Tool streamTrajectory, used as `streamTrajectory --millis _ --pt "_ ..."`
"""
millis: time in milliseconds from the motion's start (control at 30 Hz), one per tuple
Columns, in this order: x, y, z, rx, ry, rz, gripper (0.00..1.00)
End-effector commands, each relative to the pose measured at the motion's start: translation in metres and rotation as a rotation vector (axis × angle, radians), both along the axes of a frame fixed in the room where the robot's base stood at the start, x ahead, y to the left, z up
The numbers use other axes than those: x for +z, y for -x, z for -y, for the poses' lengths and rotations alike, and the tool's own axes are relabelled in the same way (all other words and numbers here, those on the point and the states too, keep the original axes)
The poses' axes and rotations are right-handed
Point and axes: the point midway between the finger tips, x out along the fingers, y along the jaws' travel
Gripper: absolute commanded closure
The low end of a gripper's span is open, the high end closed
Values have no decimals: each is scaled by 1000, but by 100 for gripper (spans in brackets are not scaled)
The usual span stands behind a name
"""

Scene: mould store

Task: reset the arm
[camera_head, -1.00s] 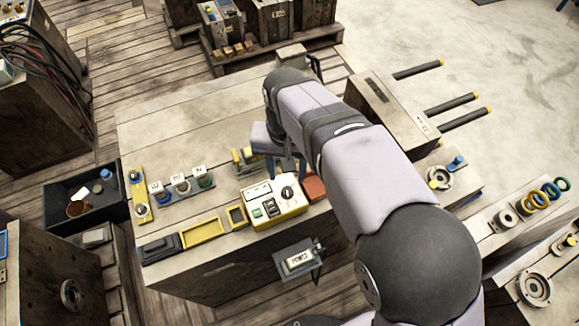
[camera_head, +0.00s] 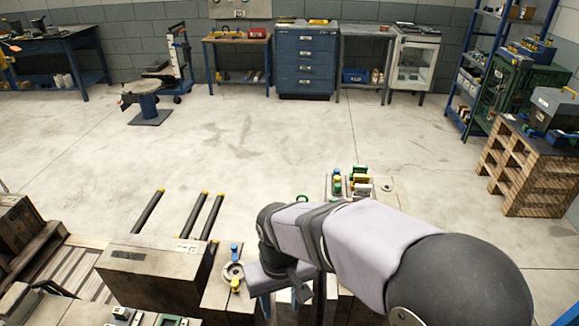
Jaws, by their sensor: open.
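My arm (camera_head: 375,245) reaches in from the lower right, grey with dark joints. It bends down at its far end. My gripper (camera_head: 291,303) hangs below that bend, over the bench at the bottom of the view. Its two fingers are apart, and I see nothing held between them. The fingertips run close to the lower picture edge, so what lies right under them is mostly hidden.
A wooden block (camera_head: 150,275) with dark yellow-tipped rods (camera_head: 202,215) stands left of my gripper. A round metal flange (camera_head: 233,271) with blue and yellow knobs is close beside it. A pallet stack (camera_head: 525,175) stands right. The concrete floor (camera_head: 250,150) beyond is open.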

Motion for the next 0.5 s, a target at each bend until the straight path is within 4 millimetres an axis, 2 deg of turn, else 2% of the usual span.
streamTrajectory --millis 33,100,200,333,500 --pt "4 -2 34 -65 -1 1 60" --pt "4 0 73 -135 -1 1 60" --pt "3 12 121 -230 0 0 60" --pt "0 33 165 -327 1 -2 60" --pt "-4 55 196 -406 2 -1 60"
